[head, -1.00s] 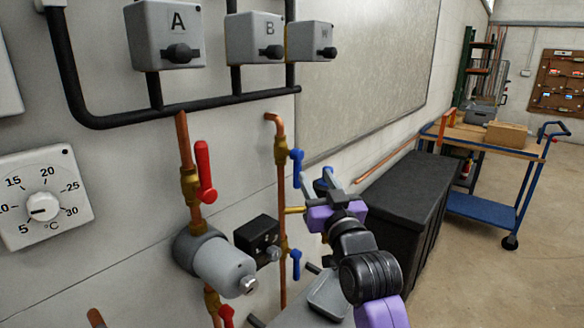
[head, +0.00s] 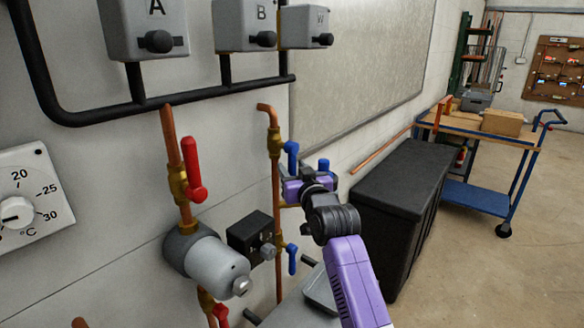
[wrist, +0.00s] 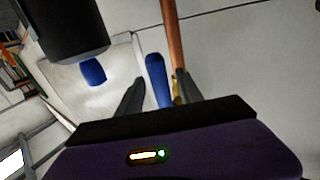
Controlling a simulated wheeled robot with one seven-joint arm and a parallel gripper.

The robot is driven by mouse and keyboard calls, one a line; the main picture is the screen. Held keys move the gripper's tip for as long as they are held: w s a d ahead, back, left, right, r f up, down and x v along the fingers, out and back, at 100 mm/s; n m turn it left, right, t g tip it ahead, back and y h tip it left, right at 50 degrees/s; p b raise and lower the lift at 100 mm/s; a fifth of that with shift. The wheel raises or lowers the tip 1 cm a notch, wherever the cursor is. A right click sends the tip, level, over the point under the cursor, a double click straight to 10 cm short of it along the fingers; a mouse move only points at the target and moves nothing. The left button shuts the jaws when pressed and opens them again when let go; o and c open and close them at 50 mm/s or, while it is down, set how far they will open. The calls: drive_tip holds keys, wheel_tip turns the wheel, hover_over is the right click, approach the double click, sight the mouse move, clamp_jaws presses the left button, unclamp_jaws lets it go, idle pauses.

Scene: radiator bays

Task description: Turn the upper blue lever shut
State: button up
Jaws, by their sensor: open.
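The upper blue lever (head: 291,157) is on a brass valve (head: 274,142) on the thin copper pipe and points upward, beside the pipe. My gripper (head: 290,178) is at the lever's height, close in front of it. In the wrist view the open fingers (wrist: 158,92) stand on either side of a blue lever (wrist: 157,78), with a gap to the left finger. I cannot tell whether the right finger touches it. The lever's lower end is hidden behind my gripper body. A lower blue lever (head: 291,259) hangs on the same pipe.
A blue knob (head: 323,165) is just right of my gripper. A red lever (head: 193,170) and a grey cylinder (head: 218,265) are on the thick pipe at left. A black box (head: 250,236) sits below my gripper. A black chest (head: 405,185) stands at right.

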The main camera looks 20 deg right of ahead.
drive_tip(key=shift+w, duration=0.35)
clamp_jaws()
idle(1.3)
